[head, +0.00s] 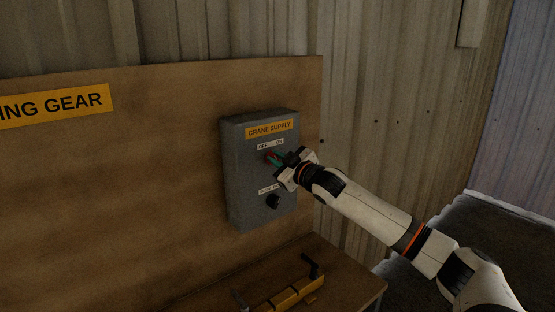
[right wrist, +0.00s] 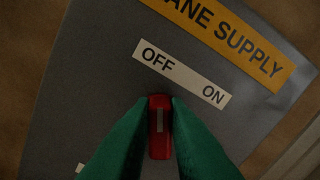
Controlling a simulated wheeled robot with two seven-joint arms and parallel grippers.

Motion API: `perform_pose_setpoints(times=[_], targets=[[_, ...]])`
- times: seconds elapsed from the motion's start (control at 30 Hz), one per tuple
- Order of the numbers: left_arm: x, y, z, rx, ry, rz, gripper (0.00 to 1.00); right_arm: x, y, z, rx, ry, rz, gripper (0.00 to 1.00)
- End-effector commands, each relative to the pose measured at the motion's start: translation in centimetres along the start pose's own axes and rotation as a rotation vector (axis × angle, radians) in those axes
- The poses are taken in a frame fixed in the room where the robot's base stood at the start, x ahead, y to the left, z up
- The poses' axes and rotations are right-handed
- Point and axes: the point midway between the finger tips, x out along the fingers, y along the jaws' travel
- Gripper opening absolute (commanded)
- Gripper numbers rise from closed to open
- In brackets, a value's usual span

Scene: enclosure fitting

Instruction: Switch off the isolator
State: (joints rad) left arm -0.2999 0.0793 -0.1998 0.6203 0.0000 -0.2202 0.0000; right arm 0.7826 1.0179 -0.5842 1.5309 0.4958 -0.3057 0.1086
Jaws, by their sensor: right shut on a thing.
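The isolator is a grey box (head: 240,190) with a yellow "CRANE SUPPLY" label, fixed to a brown wooden panel. Its red handle (right wrist: 160,148) sits under the white OFF/ON label (right wrist: 182,76) and lies between my right fingers. In the head view the red handle (head: 269,155) shows just at the fingertips. My right gripper (right wrist: 160,135) has green fingertips and is shut on the red handle. The handle's pale mark runs upright in the right wrist picture, pointing between OFF and ON, in a tilted view. My left gripper is not in view.
A black knob (head: 272,202) sits lower on the box under a small white label. A bench (head: 345,285) below holds a yellow bar (head: 292,295) with dark handles. A "...ING GEAR" sign (head: 55,106) is on the panel at left. Corrugated wall stands behind.

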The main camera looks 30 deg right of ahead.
Motion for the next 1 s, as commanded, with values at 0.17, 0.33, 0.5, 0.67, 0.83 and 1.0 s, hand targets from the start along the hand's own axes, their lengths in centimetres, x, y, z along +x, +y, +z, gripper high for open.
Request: perform_pose_setpoints(times=[0.17,0.33,0.5,0.67,0.83,1.0], targets=[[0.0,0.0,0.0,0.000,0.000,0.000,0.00,0.0,0.0,0.0,-0.002,0.000,0.000,0.31],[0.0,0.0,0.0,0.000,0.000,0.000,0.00,0.0,0.0,0.0,-0.001,0.000,0.000,0.36],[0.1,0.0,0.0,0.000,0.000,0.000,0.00,-0.1,0.0,-0.1,-0.001,0.000,0.000,0.36],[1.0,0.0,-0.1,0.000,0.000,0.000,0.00,-1.4,0.1,-0.4,-0.001,0.002,0.000,0.36],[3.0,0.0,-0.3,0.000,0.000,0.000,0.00,-4.8,0.3,-0.8,-0.006,0.003,0.000,0.36],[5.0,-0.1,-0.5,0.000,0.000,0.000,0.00,-8.3,0.3,-0.8,-0.007,0.004,0.001,0.36]])
